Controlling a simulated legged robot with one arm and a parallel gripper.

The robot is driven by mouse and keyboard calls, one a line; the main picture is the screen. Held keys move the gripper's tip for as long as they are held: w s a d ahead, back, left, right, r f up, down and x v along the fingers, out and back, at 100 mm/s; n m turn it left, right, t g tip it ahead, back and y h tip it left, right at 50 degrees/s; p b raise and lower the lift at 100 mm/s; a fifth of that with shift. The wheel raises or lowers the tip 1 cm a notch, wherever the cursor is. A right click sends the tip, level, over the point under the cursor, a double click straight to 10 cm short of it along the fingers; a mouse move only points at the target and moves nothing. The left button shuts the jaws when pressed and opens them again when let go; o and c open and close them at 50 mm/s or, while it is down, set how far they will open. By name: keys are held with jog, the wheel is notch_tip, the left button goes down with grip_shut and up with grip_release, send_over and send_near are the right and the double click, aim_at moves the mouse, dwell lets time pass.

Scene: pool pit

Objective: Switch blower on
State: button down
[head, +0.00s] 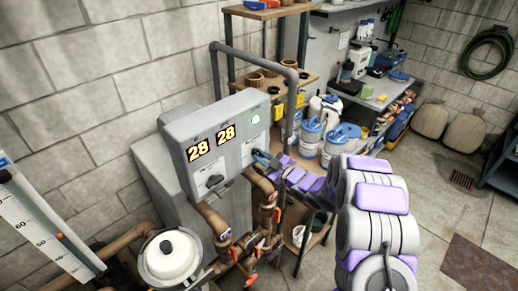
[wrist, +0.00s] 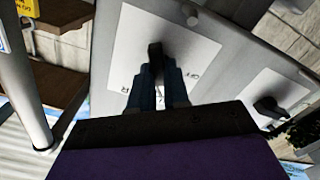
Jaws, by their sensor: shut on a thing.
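A grey control box (head: 205,130) carries two white switch plates, each with a dark rotary knob. My gripper (head: 262,158) is at the right plate in the head view and covers its knob there. In the wrist view my gripper (wrist: 156,75) has both fingers closed around the black knob (wrist: 155,52) on the larger plate (wrist: 185,50). The knob's handle stands roughly upright in that picture. The other knob (head: 215,181) is free and also shows in the wrist view (wrist: 268,107). The plate lettering is mostly hidden.
Brown pipes and valves (head: 262,235) run below the box. A grey pipe (head: 262,58) arches behind it. Shelves and blue-lidded tubs (head: 311,135) stand to the right. A white-lidded pot (head: 170,255) is at lower left. Open floor lies at right.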

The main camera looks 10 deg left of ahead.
jog(key=m+p, duration=0.5)
jog(key=p, duration=0.2)
jog(key=shift+s+f+m, duration=0.1)
jog(key=shift+m, duration=0.2)
jog(key=shift+f+m+p, duration=0.1)
jog(key=shift+m+p, duration=0.45)
jog(key=shift+m, duration=0.15)
jog(key=c, duration=1)
grip_release()
jog(key=shift+a, duration=0.1)
jog(key=b+v, duration=0.1)
jog(key=v, duration=0.6)
jog(key=shift+b, duration=0.4)
